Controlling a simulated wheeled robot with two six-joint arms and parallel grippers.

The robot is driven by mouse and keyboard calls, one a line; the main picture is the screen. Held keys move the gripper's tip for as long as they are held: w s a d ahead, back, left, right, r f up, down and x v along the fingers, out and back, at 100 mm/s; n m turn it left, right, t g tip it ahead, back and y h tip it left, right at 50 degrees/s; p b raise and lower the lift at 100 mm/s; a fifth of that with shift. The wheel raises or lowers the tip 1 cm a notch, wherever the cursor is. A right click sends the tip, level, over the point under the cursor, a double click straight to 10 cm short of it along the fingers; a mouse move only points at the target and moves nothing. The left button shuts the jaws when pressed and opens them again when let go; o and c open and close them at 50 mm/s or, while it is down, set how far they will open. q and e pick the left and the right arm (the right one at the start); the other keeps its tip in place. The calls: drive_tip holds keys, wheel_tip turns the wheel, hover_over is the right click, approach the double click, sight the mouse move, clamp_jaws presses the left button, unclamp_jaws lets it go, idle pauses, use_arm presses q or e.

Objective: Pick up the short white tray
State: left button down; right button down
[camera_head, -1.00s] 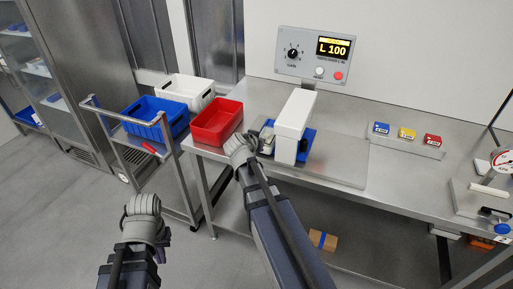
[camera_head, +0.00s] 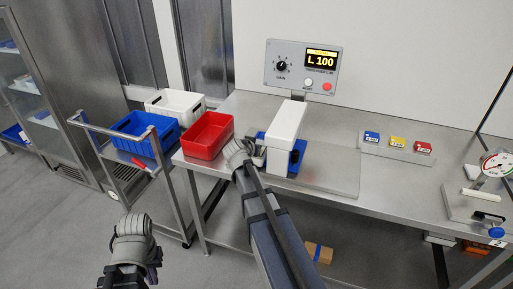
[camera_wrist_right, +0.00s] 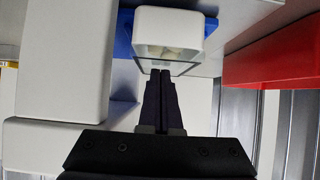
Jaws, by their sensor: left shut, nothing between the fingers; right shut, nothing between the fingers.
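In the right wrist view a small white box-like tray (camera_wrist_right: 168,22) with rounded edges sits right before the fingertips; I take it for the short white tray. A pale yellowish patch shows at its near opening. My right gripper (camera_wrist_right: 163,76) is shut and empty, its tips overlapping the tray's near edge in the picture; whether they touch is unclear. In the head view the tray is not clearly visible, and the right wrist (camera_head: 240,153) covers part of that spot, left of the white machine. My left gripper (camera_head: 153,272) is shut, low and left over the floor, its fingers mostly hidden.
A red bin (camera_head: 207,135) stands left on the steel bench. A trolley holds blue (camera_head: 145,133) and white (camera_head: 173,103) bins. Small coloured boxes (camera_head: 398,142) stand farther right.

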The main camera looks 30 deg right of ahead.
drive_tip(key=s+a, duration=0.4)
drive_tip(key=shift+a+f, duration=0.15)
drive_tip(key=shift+a, duration=0.1)
drive_tip(key=shift+w+r+p, duration=0.1)
drive_tip(key=shift+r+p, duration=0.65)
drive_tip(key=shift+d+r, duration=0.1)
